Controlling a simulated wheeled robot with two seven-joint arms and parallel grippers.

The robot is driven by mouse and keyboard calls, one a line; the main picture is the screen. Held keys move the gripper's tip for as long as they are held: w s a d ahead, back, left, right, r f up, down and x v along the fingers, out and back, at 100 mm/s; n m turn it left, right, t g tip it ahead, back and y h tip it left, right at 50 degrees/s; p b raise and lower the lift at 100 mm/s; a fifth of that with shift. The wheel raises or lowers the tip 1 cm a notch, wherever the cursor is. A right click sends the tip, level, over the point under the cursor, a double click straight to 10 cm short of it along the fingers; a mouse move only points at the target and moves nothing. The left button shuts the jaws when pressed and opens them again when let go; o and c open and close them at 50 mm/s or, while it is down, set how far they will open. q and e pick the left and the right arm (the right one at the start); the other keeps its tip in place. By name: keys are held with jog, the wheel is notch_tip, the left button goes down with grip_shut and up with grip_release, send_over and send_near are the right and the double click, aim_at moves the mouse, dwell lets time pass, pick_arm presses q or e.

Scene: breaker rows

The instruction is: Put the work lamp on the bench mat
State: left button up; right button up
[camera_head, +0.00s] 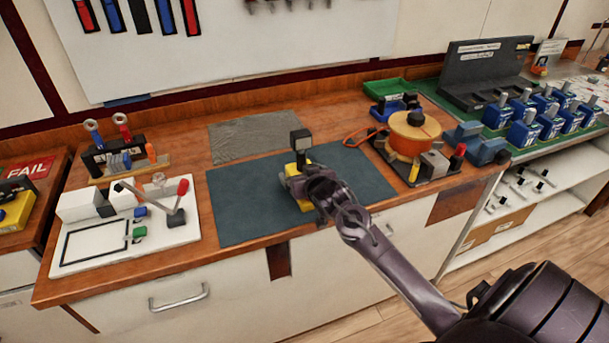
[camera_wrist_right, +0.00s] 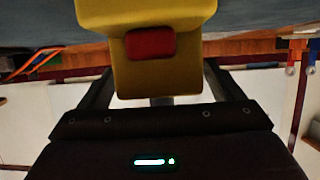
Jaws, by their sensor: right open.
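The work lamp has a yellow body (camera_head: 291,170) and a dark square head (camera_head: 300,140). It stands upright on the dark blue-green bench mat (camera_head: 235,205), near the mat's middle. In the right wrist view, the yellow lamp body (camera_wrist_right: 150,75) with a red button fills the upper middle, with the mat (camera_wrist_right: 40,25) along the top. My right gripper (camera_head: 308,188) is at the lamp's near side and hides part of its base. Its jaws are open, one dark finger on each side of the lamp in the wrist view. My left gripper is not in view.
A white board with small parts (camera_head: 90,240) lies left of the mat. A grey mat (camera_head: 250,137) lies behind it. An orange reel (camera_head: 413,135) on a dark base stands to the right, and blue breakers (camera_head: 520,135) stand farther right. The mat's left part is clear.

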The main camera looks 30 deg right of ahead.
jog(key=b+v, duration=0.1)
jog(key=v, duration=1.1)
jog(key=s+a+f+n+g+y, duration=0.2)
jog(key=s+a+f+g, duration=0.3)
jog(key=s+a, duration=0.35)
jog(key=s+a+f+n+g+y, duration=0.1)
jog(key=s+a+f+n+g, duration=0.2)
jog(key=s+a+f+g, duration=0.45)
jog(key=s+f+t, duration=0.1)
jog(key=s+f, duration=0.2)
jog(key=f, duration=1.1)
jog(key=s+f+t, duration=0.1)
jog(key=s+f, duration=0.2)
jog(key=f, duration=1.2)
jog(key=s+d+f+g, duration=0.1)
jog(key=s+d+f, duration=0.2)
jog(key=s+f, duration=1.3)
jog(key=shift+s+d, duration=0.2)
jog(key=shift+s, duration=1)
